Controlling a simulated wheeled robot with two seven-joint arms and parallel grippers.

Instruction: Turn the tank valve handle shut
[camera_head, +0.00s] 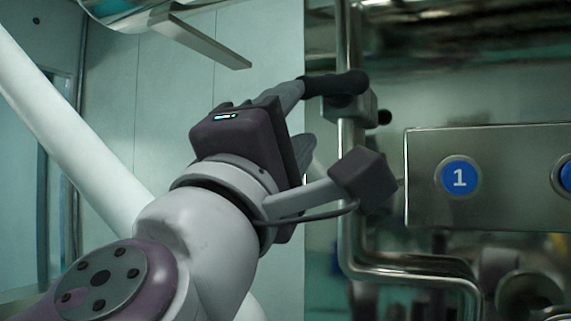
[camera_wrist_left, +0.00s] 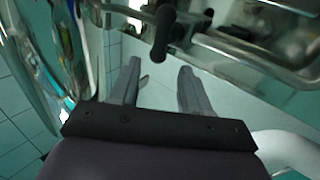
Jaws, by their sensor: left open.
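The tank valve handle (camera_head: 335,84) is a black, rounded lever on a metal fitting at the vertical steel pipe. In the head view it points left from the pipe, roughly level. It also shows in the left wrist view as a black lever (camera_wrist_left: 163,32) ahead of the fingers. My left gripper (camera_head: 303,115) is just left of and below the handle in the head view. In the left wrist view the left gripper (camera_wrist_left: 160,68) has its two grey fingers apart with nothing between them. The handle lies beyond the fingertips, near the middle of the gap. Contact cannot be told. My right gripper is not in view.
The steel pipe (camera_head: 350,190) runs down and bends right beside the gripper. A metal panel (camera_head: 510,190) with a blue label "1" (camera_head: 459,177) stands to the right. A flat metal bar (camera_head: 200,40) hangs above left. Pale wall panels (camera_head: 110,110) are behind.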

